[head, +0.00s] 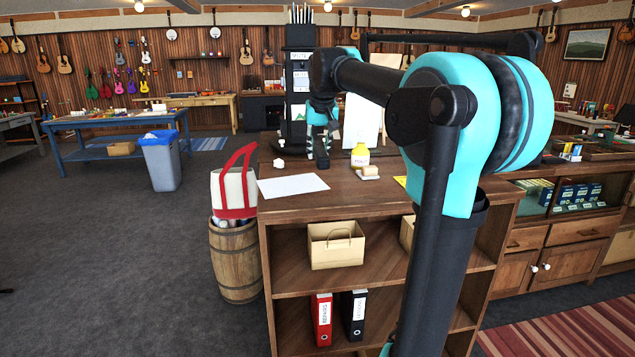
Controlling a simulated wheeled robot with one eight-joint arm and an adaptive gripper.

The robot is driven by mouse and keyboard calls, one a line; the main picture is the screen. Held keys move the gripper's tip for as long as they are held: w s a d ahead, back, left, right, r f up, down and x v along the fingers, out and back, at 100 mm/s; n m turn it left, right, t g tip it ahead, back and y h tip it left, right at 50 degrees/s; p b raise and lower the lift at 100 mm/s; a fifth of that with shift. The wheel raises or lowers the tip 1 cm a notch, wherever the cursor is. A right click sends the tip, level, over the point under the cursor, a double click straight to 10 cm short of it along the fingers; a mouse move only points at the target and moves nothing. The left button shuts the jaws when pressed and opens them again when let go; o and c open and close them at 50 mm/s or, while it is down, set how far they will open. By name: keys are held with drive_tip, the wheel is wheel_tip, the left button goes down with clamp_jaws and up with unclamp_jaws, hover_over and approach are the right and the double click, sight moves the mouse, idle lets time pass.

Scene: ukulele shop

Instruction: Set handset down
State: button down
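My gripper (321,158) points down over the back left part of the wooden counter (345,197), close to its top. My arm crosses the right half of the view and covers much of the counter's right side.
On the counter are a white paper sheet (293,186), a crumpled white thing (279,163), a yellow bottle (360,155) and a small block on a dish (370,172). A tall black stand (300,75) rises behind. A bag (233,187) sits on a barrel (235,262) at left.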

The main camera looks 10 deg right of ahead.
sight(321, 152)
wheel_tip(321, 152, down, 10)
drive_tip(key=shift+r, duration=0.1)
idle(0.4)
drive_tip(key=c, duration=1.2)
unclamp_jaws()
drive_tip(key=shift+o, duration=0.2)
drive_tip(key=v, duration=1.2)
